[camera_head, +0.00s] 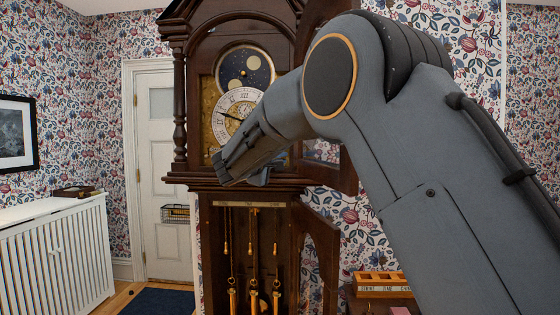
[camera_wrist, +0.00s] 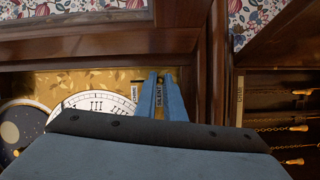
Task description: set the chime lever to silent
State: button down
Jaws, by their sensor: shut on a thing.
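The tall dark-wood clock stands open in the head view, with its dial (camera_head: 238,118) behind my arm.
The open lower door (camera_head: 318,262) stands right of the trunk, where chains and brass weights (camera_head: 254,300) hang. The hood door (camera_head: 345,170) is open behind my arm. A wooden tray (camera_head: 381,279) lies at the lower right. A white radiator cover (camera_head: 58,255) stands left.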

jog(key=c, duration=1.8)
grip_release()
jog(key=shift+f, duration=0.2)
jog(key=shift+c, duration=0.2)
